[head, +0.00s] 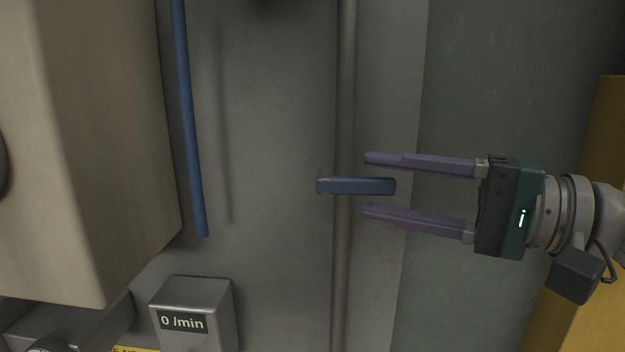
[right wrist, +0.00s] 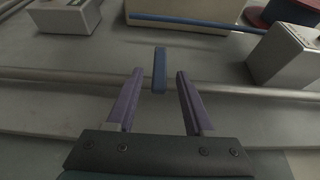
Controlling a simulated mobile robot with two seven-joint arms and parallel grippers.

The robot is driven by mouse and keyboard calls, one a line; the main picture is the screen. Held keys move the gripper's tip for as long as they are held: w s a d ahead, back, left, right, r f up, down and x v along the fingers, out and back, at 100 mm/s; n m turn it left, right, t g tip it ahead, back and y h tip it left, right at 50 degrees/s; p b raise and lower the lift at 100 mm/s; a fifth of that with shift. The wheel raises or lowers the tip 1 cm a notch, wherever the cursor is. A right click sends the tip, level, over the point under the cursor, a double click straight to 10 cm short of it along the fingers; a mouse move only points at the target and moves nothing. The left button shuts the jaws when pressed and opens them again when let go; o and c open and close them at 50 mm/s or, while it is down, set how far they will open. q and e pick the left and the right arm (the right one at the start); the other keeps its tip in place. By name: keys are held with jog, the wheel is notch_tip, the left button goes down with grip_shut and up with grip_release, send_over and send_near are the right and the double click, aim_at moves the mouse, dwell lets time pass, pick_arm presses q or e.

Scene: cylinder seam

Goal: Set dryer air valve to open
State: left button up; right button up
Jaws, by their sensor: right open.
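A short blue lever handle (head: 356,186), taken to be the dryer air valve's handle, lies crosswise over a thin vertical grey pipe (head: 342,280) in the head view. My right gripper (head: 365,185) is open, with one purple finger above the handle and one below. The fingertips overlap the handle's right end in the picture; I see no contact. In the right wrist view the blue handle (right wrist: 159,70) stands between and just beyond the two open fingers (right wrist: 160,75). The valve body behind the handle is hidden. My left gripper is not in view.
A long blue pipe (head: 189,120) runs down the wall left of the handle. A large beige box (head: 85,150) stands at the left. A grey meter box reading "0 /min" (head: 192,312) is at the lower left. The wall between the blue pipe and the handle is clear.

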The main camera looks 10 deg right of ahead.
jog(key=shift+x, duration=1)
jog(key=shift+c, duration=0.4)
grip_shut()
